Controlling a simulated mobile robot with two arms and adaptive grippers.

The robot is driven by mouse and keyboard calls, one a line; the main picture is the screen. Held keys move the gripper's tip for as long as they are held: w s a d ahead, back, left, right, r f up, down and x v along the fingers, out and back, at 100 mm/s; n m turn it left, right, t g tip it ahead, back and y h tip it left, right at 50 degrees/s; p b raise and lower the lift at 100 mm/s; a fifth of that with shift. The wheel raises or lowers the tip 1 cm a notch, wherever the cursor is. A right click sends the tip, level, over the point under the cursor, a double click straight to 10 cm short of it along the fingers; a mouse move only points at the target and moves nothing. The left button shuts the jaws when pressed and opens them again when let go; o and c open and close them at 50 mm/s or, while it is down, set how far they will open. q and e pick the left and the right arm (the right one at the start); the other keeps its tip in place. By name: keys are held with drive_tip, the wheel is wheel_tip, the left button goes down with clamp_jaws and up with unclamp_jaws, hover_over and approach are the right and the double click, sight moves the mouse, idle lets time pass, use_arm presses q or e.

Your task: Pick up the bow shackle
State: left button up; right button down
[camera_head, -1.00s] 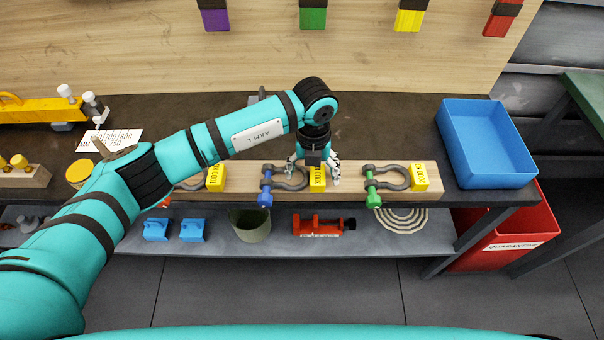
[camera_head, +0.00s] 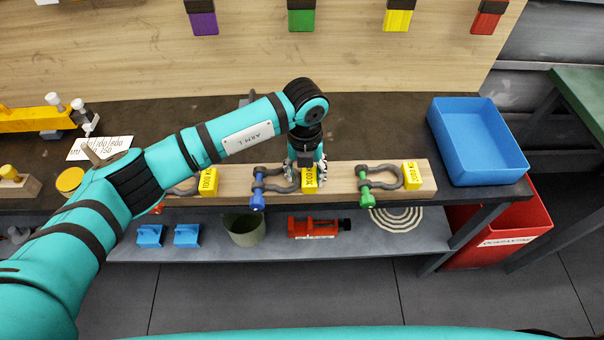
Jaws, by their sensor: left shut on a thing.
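A bow shackle with a blue pin (camera_head: 258,190) lies on the wooden board (camera_head: 342,178), in the middle of a row of similar shackles. A yellow tag block (camera_head: 309,181) with black lettering sits at its bow end. My left gripper (camera_head: 307,177) points down from above and is shut on the shackle at this tagged end. Its fingers straddle the yellow block and hide part of the bow. The shackle still appears to be down on the board. My right gripper is not in view.
A green-pinned shackle (camera_head: 380,182) lies close on the right, another tagged shackle (camera_head: 190,186) on the left under my arm. A blue bin (camera_head: 478,143) stands at the bench's right end, a red bin (camera_head: 515,235) below. The lower shelf holds a red clamp (camera_head: 318,227).

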use_arm(q)
drive_tip(key=shift+r+b, duration=0.35)
drive_tip(key=shift+r, duration=0.35)
drive_tip(key=shift+s+r+b, duration=0.2)
drive_tip(key=shift+r+b, duration=0.4)
drive_tip(key=shift+r, duration=0.35)
drive_tip(key=s+r+b, duration=0.1)
drive_tip(key=s+b, duration=0.3)
drive_tip(key=s, duration=1.1)
drive_tip(key=shift+s+a+r, duration=0.3)
drive_tip(key=shift+s+a, duration=0.05)
drive_tip(key=shift+w, duration=0.2)
drive_tip(key=shift+w+d+b, duration=0.2)
drive_tip(key=shift+w+b, duration=0.75)
drive_tip(key=shift+w, duration=1.65)
drive_tip(key=shift+w+d+b, duration=0.15)
drive_tip(key=shift+w+b, duration=0.8)
drive_tip(key=shift+w, duration=1.7)
drive_tip(key=shift+w+d+b, duration=0.2)
drive_tip(key=shift+w+b, duration=0.75)
drive_tip(key=shift+w, duration=1.65)
drive_tip(key=shift+f, duration=0.25)
